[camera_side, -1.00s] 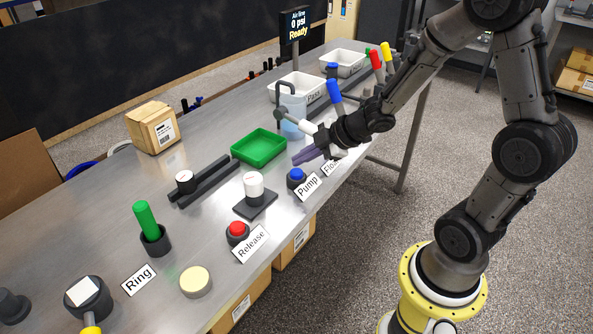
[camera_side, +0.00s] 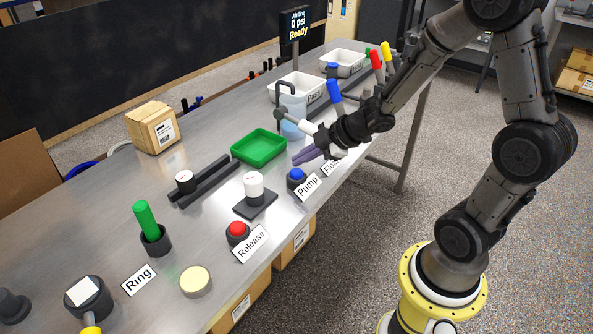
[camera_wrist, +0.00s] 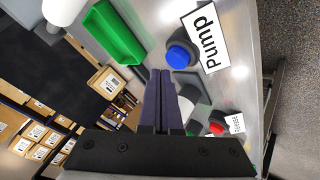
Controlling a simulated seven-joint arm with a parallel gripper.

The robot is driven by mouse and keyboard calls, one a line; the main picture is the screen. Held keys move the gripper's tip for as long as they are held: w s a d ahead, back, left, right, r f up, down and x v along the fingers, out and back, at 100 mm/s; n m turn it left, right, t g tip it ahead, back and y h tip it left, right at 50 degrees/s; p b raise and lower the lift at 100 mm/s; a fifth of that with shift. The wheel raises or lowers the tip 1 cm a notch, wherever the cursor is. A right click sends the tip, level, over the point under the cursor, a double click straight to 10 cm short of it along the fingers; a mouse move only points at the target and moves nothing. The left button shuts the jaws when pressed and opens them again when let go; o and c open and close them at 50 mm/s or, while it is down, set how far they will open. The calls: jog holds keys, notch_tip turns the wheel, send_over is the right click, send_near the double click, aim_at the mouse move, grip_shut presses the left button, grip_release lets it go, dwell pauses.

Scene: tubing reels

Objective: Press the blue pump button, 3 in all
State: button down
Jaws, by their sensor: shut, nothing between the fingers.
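The blue pump button (camera_side: 297,174) sits on a dark round base near the table's front edge, beside the Pump label (camera_side: 308,187). In the wrist view the blue button (camera_wrist: 178,57) lies just beyond and right of my fingertips. My gripper (camera_side: 296,159) is shut and empty, with its purple fingers behind and slightly above the button in the side view. The fingers (camera_wrist: 160,72) show side by side in the wrist view. A gap seems to remain between fingertips and button. The display (camera_side: 295,24) reads "Air line 0 psi Ready".
A red button (camera_side: 238,229) with a Release label stands nearer the camera. A white-topped post (camera_side: 253,186) and a green tray (camera_side: 259,146) stand left of the blue button. A clear vessel (camera_side: 292,115) and a blue-handled lever (camera_side: 335,92) stand behind my gripper.

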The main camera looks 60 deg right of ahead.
aim_at(301, 171)
jog(key=shift+f, duration=0.1)
jog(key=shift+f, duration=0.35)
jog(key=shift+f, duration=0.5)
dwell(1.1)
jog(key=shift+r, duration=0.95)
jog(key=shift+r, duration=0.1)
jog(key=shift+r, duration=2.4)
dwell(0.7)
jog(key=shift+r, duration=1.95)
